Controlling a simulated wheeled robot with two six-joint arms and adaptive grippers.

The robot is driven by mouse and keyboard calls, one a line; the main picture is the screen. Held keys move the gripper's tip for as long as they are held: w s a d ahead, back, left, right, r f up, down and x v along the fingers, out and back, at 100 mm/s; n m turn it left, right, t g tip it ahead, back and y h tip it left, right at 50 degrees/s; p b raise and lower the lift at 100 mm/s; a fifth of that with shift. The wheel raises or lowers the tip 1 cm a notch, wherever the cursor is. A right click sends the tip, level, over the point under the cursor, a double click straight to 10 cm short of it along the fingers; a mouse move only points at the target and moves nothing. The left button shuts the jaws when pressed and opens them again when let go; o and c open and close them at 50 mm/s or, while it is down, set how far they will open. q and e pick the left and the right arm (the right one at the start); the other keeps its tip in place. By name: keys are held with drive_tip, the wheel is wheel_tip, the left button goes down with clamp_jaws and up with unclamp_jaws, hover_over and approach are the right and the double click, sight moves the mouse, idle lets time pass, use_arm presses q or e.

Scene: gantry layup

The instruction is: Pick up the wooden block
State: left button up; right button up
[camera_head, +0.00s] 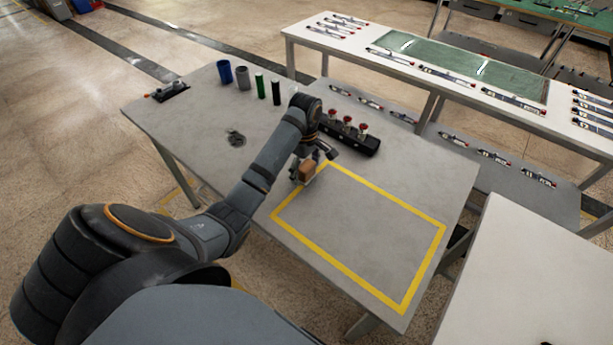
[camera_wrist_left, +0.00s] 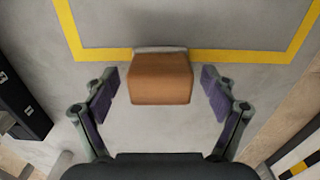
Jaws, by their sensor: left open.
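In the left wrist view the wooden block (camera_wrist_left: 161,78) sits between the two fingers, with a gap on each side. A thin pale strip shows along its far edge, beside the yellow line. My left gripper (camera_head: 311,163) is open over the block, and its fingers (camera_wrist_left: 160,95) stand apart on both sides of it without visible contact. The gripper partly hides the block in the head view. My right gripper is not in view.
A black holder with red-topped pieces (camera_head: 348,135) stands close beyond the gripper. Blue, grey, green and black cylinders (camera_head: 261,86) stand at the table's back. A small dark object (camera_head: 236,138) lies left of my arm. The yellow rectangle (camera_head: 360,235) is empty inside.

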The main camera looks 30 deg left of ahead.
sight(305, 166)
use_arm(q)
drive_tip(key=shift+w+f, duration=0.1)
drive_tip(key=shift+f, duration=0.2)
drive_tip(key=shift+r, duration=0.1)
drive_tip(key=shift+c, duration=1.3)
drive_tip(key=c, duration=1)
